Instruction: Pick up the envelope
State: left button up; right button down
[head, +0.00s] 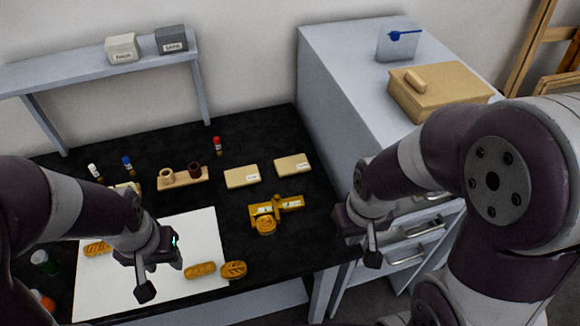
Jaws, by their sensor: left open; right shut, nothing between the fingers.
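The label text is too small to read. My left gripper (160,277) is open and empty over the white sheet, to the left of and nearer than both envelopes. My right gripper (357,238) is shut and empty by the right edge of the table, to the right of and nearer than the envelopes. Neither gripper touches an envelope.
Gilt ornament pieces (265,225) lie in front of the envelopes, and carved gilt fragments (200,270) lie on the white sheet (205,232). A wooden holder (183,178) and a red-capped bottle (217,147) stand left of them. A grey cabinet (340,75) rises at right.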

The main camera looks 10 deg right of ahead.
aim_at(296, 164)
jog(key=i+l+z, duration=0.1)
jog(key=l+z, duration=0.15)
jog(key=i+l+z, duration=0.1)
jog(key=l+z, duration=0.2)
jog(key=i+l+z, duration=0.25)
jog(key=k+l, duration=0.1)
